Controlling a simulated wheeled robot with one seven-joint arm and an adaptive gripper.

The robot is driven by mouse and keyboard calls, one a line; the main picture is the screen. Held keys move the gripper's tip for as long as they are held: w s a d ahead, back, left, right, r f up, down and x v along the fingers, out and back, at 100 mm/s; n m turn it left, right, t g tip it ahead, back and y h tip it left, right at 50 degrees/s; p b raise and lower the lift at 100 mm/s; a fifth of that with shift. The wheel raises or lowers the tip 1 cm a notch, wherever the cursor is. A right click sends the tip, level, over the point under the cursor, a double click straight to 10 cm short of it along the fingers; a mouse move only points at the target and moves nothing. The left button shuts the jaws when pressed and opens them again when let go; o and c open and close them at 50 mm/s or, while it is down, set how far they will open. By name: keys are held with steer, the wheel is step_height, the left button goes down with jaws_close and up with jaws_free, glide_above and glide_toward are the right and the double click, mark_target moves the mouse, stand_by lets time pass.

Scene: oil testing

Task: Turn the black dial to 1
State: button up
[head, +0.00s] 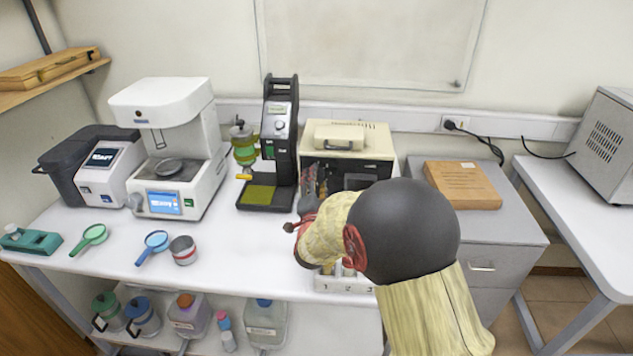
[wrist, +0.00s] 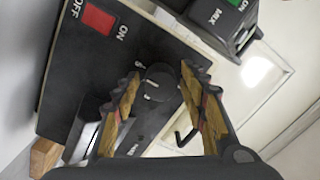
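The black dial (wrist: 158,83) is on a dark front panel (wrist: 70,65) in the wrist view, with a short pale mark on its face. The printed marks around it are too small or covered to read. My gripper (wrist: 161,73) is open, with one ridged finger on each side of the dial. Narrow gaps seem to show between the fingers and the dial, but I cannot tell whether either touches. In the head view my arm reaches to the front of a beige instrument (head: 352,139), and the dial is hidden there.
A red switch (wrist: 97,19) marked ON and OFF is on the same panel. A tall black device (head: 279,125) stands just left of the beige instrument. A white machine (head: 165,110) is further left.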

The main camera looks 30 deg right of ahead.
steer(key=c, duration=0.9)
